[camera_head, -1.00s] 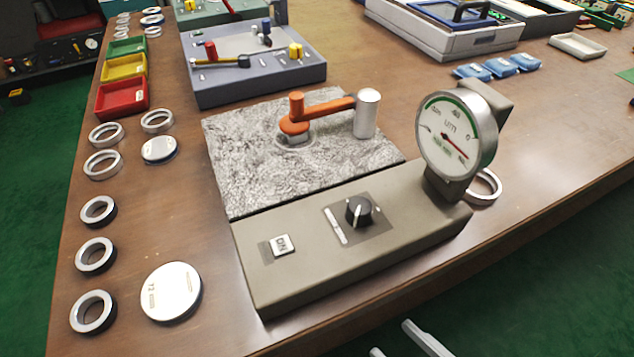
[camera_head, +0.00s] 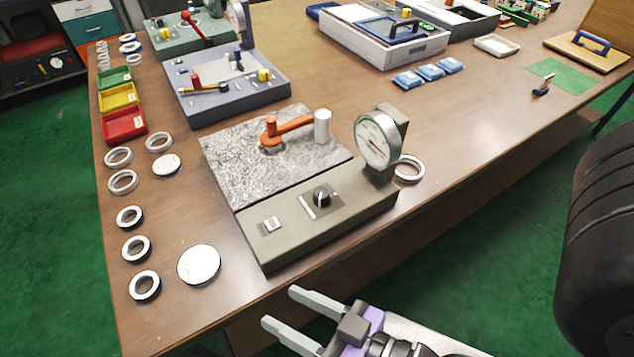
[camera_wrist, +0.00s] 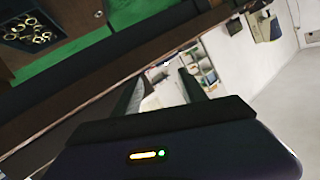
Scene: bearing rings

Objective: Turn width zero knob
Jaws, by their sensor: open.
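The black zero knob (camera_head: 321,195) sits on a small dark plate on the sloped front of a grey-brown gauge base (camera_head: 285,232). A round dial gauge (camera_head: 377,139) stands at the base's right end. A grey stone plate (camera_head: 235,165) with an orange lever (camera_head: 292,128) lies behind the base. A light square button (camera_head: 271,224) is left of the knob. My gripper (camera_head: 286,310) is open and empty, in front of the table's near edge, below the base and apart from it. The wrist view shows its two fingers (camera_wrist: 158,92) with nothing between them.
Several bearing rings (camera_head: 130,217) and a white disc (camera_head: 199,265) lie left of the base. Another ring (camera_head: 409,168) lies behind the gauge. Coloured trays (camera_head: 124,125) and a blue-grey fixture (camera_head: 228,85) stand farther back. A large black cylindrical shape (camera_head: 600,240) fills the right edge.

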